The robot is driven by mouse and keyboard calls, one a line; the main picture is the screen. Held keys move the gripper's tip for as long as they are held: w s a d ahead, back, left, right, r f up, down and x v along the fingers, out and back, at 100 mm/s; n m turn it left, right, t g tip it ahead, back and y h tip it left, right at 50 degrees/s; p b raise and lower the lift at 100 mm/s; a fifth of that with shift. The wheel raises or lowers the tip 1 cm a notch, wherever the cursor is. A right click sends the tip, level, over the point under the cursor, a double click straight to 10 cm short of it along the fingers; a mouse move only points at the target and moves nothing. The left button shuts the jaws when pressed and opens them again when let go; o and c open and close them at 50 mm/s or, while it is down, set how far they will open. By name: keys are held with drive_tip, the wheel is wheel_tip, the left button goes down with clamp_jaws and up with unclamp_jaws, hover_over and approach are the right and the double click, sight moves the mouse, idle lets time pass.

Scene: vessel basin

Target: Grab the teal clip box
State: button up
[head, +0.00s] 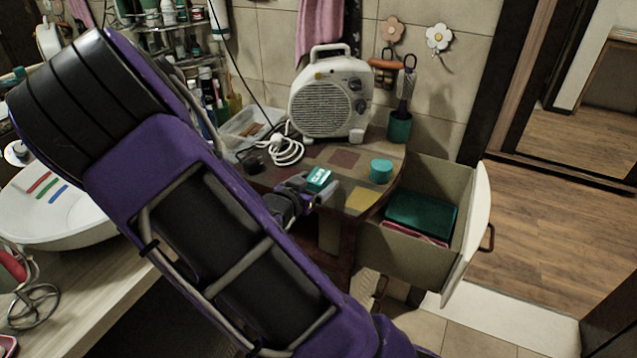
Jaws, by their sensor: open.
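The teal clip box (319,178), with white lettering on it, is on the small table (340,165) in the middle of the view. My gripper (312,194) is right beside the box, on its near left side. The jaws are open. They are small and partly hidden in this view, and I cannot tell whether the box lies between them or whether they touch it. My purple and black arm covers much of the left and lower picture.
A white fan heater (331,98) with a coiled white cable (284,150) stands behind the box. A round teal tin (381,170) stands to its right, near a teal cup (399,127). An open drawer (412,245) sticks out at right. A white basin (60,205) is at left.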

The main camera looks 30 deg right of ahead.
drive_tip(key=shift+x, duration=0.9)
drive_tip(key=shift+a, duration=0.1)
drive_tip(key=shift+c, duration=0.3)
